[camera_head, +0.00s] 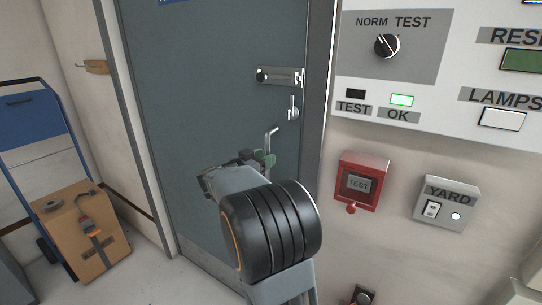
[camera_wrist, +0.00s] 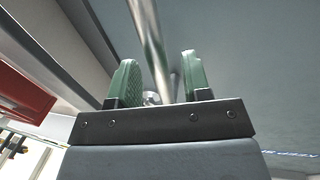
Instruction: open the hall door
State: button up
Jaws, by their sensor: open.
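The blue-grey hall door (camera_head: 225,60) stands in its frame and looks closed. Its bent metal handle (camera_head: 271,132) is near the right edge. Above it are a slide latch plate (camera_head: 280,77) and a small lever or key (camera_head: 293,110). My gripper (camera_head: 262,158) is at the handle, its green fingers apart. In the wrist view a metal handle bar (camera_wrist: 150,40) runs between the two fingers of my gripper (camera_wrist: 158,75), with gaps visible on both sides. My arm hides the lower part of the door.
To the left, a blue hand truck (camera_head: 32,115) carries a cardboard box (camera_head: 88,235). Some floor (camera_head: 155,280) is clear before the door.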

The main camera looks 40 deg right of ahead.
jog(key=shift+w+d, duration=0.1)
jog(key=shift+d, duration=1.55)
grip_shut()
